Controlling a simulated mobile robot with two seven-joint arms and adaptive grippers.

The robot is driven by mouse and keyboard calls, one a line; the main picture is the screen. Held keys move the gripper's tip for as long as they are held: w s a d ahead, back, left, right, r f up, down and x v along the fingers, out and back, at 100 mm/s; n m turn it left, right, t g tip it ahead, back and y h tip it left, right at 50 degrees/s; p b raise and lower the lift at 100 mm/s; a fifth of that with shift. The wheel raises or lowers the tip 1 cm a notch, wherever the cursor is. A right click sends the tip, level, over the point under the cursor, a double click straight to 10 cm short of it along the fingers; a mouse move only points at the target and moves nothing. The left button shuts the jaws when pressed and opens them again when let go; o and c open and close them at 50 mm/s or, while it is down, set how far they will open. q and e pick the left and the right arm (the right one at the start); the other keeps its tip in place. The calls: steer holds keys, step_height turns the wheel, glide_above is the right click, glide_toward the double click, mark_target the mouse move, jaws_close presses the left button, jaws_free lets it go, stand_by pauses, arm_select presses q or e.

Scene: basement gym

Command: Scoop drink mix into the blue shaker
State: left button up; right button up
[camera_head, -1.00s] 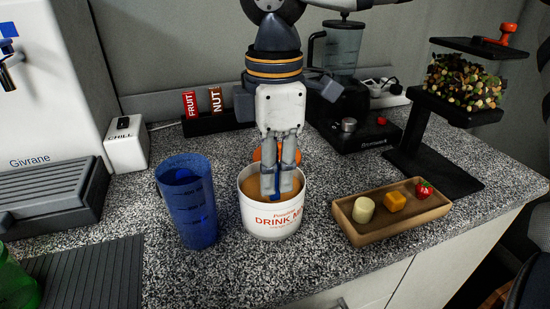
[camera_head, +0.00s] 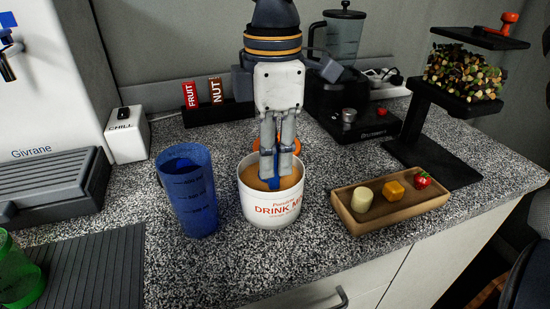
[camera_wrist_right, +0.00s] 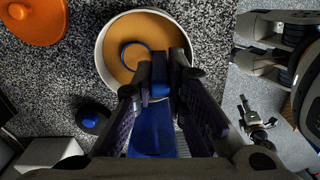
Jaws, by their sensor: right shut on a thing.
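The blue shaker (camera_head: 188,195) stands upright and open at the left of the drink mix tub; it also shows below the tub in the wrist view (camera_wrist_right: 152,138). The white, red-lettered drink mix tub (camera_head: 270,207) is open and holds tan powder (camera_wrist_right: 155,38). My right gripper (camera_head: 277,168) points down over the tub and is shut on the blue scoop (camera_head: 273,183). In the wrist view the scoop's round blue rim (camera_wrist_right: 136,54) lies at the powder surface. Whether the scoop bowl is full is unclear. My left gripper is not in view.
The orange lid (camera_wrist_right: 33,18) lies behind the tub. A wooden tray (camera_head: 405,213) with small food pieces is at the right. A black blender base (camera_head: 352,120), a nut dispenser (camera_head: 460,100) and a white CHILL box (camera_head: 126,135) stand behind. A green cup (camera_head: 18,275) is front left.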

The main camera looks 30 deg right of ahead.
steer(key=shift+r, duration=4)
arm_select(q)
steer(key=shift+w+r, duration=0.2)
